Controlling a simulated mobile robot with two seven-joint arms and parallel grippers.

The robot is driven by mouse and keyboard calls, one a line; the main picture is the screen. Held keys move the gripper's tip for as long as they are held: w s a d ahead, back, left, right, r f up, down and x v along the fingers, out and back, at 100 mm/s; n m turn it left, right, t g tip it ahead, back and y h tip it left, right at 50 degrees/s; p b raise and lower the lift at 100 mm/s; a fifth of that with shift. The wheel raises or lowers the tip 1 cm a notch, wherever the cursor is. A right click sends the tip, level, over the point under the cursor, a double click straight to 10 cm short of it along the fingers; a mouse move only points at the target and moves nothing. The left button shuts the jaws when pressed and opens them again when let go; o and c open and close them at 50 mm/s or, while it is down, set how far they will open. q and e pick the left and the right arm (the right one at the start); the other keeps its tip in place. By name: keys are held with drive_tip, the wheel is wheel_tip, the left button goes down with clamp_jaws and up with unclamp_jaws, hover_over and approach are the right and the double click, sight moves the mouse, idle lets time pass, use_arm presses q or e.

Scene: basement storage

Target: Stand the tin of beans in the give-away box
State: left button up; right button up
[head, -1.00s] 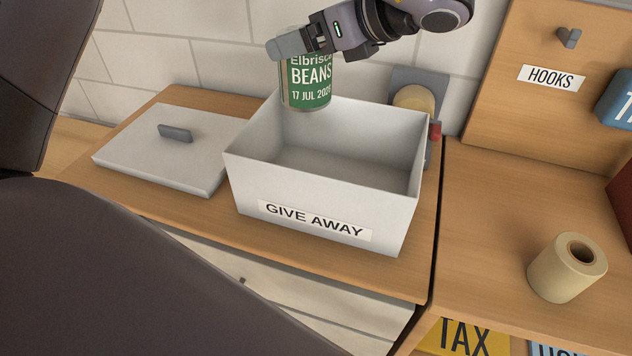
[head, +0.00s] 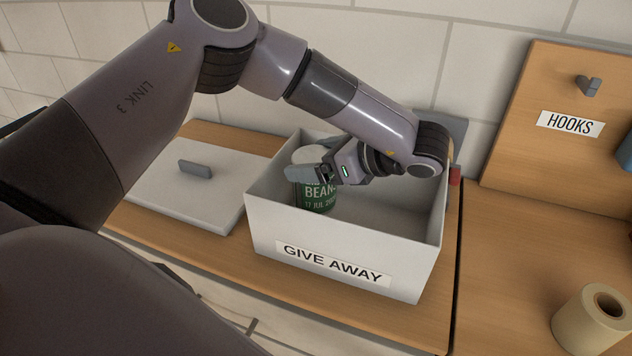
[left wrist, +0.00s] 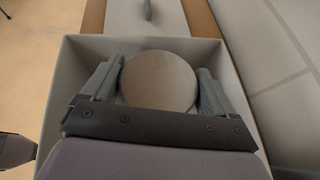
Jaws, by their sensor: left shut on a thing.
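The green tin of beans (head: 318,193) is upright inside the white give-away box (head: 330,240), towards its left end. The tin's lower edge is hidden behind the box's front wall, so I cannot tell whether it touches the floor. My left gripper (head: 312,176) is shut on the tin near its top. In the left wrist view the tin's round grey top (left wrist: 159,82) sits between the two fingers, with the box rim (left wrist: 140,41) around them.
A grey lid (head: 190,190) with a dark handle lies left of the box. A tape roll (head: 590,325) stands on the counter at the right. A board with a hook and a HOOKS label (head: 570,124) stands at the back right.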

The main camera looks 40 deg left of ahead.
use_arm(q)
drive_tip(key=shift+f, duration=2.7)
drive_tip(key=shift+f, duration=0.1)
drive_tip(key=o, duration=1.2)
drive_tip(key=b+v, duration=0.1)
drive_tip(key=v, duration=1.1)
